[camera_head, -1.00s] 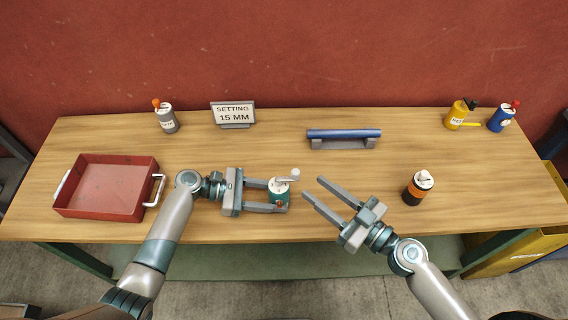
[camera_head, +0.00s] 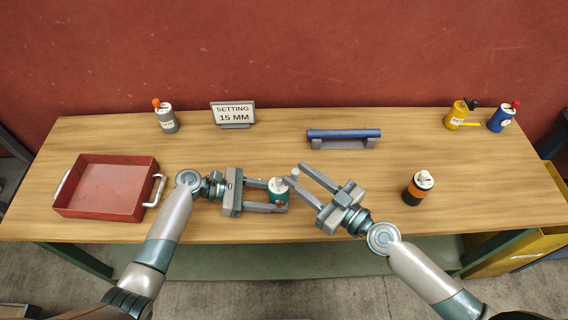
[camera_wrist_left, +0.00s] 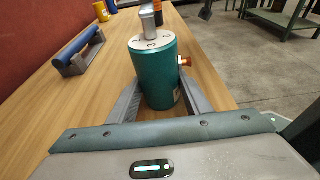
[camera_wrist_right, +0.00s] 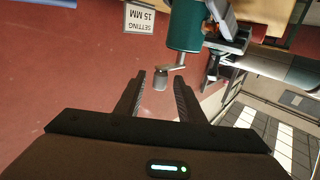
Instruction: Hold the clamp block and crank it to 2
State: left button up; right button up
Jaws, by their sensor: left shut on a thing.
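The clamp block is a teal cylinder (camera_head: 277,193) with a pale dial top and a small red-orange side knob. My left gripper (camera_head: 279,198) is shut around its body, which stands upright on the table; the left wrist view shows the block (camera_wrist_left: 158,78) between the fingers. A grey crank with an upright handle (camera_wrist_right: 160,79) sits on its top. My right gripper (camera_head: 294,174) is open, its fingertips on either side of the crank handle; the right wrist view shows gaps on both sides. The crank partly covers the dial, and I cannot read its setting surely.
A sign reading "SETTING 15 MM" (camera_head: 233,114) and a blue bar on a grey stand (camera_head: 343,136) are at the back. A red tray (camera_head: 150,200) is left. An orange-black cylinder (camera_head: 411,196) stands right; grey (camera_head: 167,122), yellow (camera_head: 456,117) and blue (camera_head: 499,121) ones stand farther back.

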jog(key=shift+x, duration=2.95)
grip_shut()
